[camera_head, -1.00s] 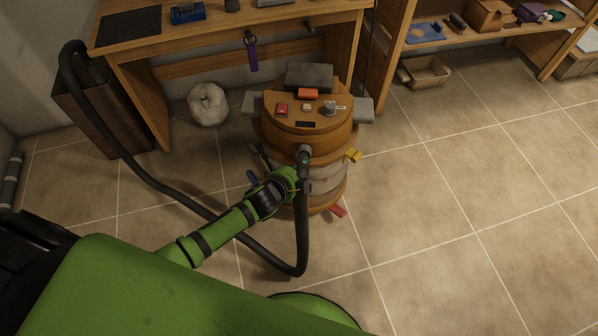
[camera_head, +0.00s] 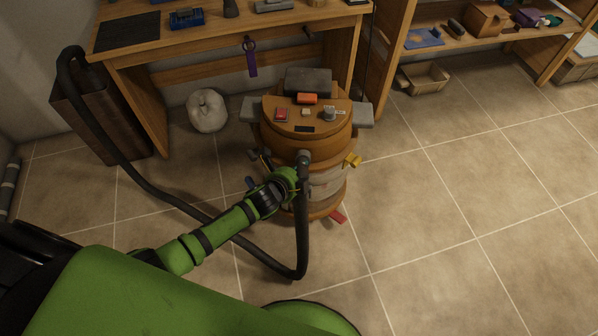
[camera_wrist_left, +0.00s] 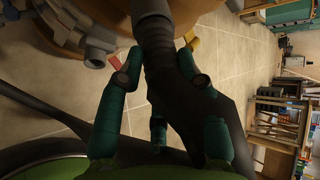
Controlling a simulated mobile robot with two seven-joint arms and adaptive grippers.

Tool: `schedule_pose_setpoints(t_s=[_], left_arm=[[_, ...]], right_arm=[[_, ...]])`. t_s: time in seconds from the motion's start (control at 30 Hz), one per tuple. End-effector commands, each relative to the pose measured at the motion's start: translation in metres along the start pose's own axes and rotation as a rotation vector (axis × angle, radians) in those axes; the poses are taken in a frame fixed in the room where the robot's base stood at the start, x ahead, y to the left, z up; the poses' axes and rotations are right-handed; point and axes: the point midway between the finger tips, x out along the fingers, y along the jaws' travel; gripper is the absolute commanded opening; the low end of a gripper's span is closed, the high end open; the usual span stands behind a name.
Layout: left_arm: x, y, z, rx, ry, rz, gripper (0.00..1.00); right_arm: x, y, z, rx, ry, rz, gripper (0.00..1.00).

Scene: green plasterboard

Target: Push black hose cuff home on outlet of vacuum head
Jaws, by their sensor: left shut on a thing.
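The vacuum (camera_head: 330,185) stands on the tiled floor, its orange head (camera_head: 285,132) on top of a banded drum. A grey outlet (camera_head: 303,154) faces me from the front of the head. The black hose (camera_head: 303,235) hangs in a loop below it, its cuff end up at the outlet. My left gripper (camera_head: 300,180) is shut around the cuff end, just below the outlet. In the left wrist view its green fingers (camera_wrist_left: 160,62) lie either side of the black cuff (camera_wrist_left: 158,45). The cuff meets the grey outlet (camera_wrist_left: 150,8); how deep it sits, I cannot tell.
The hose runs left over the floor to a dark brown bin (camera_head: 118,130). A wooden bench (camera_head: 215,45) stands behind the vacuum, with a white bag-like thing (camera_head: 208,110) beneath. A shelf (camera_head: 470,45) is at back right. The floor (camera_head: 470,200) on the right is clear.

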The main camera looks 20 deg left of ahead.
Motion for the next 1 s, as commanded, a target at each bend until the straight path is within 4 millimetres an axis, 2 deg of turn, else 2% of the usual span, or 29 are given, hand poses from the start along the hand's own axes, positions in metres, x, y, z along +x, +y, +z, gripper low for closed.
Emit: schedule_pose_setpoints(t_s=[0.13,0.17,0.2,0.23,0.67,0.87,1.0], left_arm=[[0.003,-0.001,0.002,0.001,-0.002,-0.003,0.03],[0.002,-0.002,0.002,0.001,-0.001,-0.003,0.44],[0.002,-0.002,0.002,0.001,-0.001,-0.003,0.60],[0.002,-0.002,0.002,0.001,-0.001,-0.003,0.64],[-0.003,0.001,0.002,0.001,-0.002,0.000,0.64],[-0.028,0.001,0.002,0.002,0.000,-0.001,0.64],[-0.054,0.001,0.002,0.002,0.000,-0.001,0.64]], right_arm=[[0.001,0.000,0.000,0.000,0.000,0.000,0.40],[0.001,0.000,0.000,0.000,0.000,0.000,0.40],[0.001,0.000,0.000,0.000,0.000,0.000,0.40],[0.001,0.000,0.000,0.000,0.000,0.000,0.40],[0.001,0.002,0.000,-0.002,0.001,0.003,0.40],[0.001,0.001,0.000,-0.001,0.000,0.001,0.40],[0.001,0.001,0.000,0.000,0.000,0.001,0.40]])
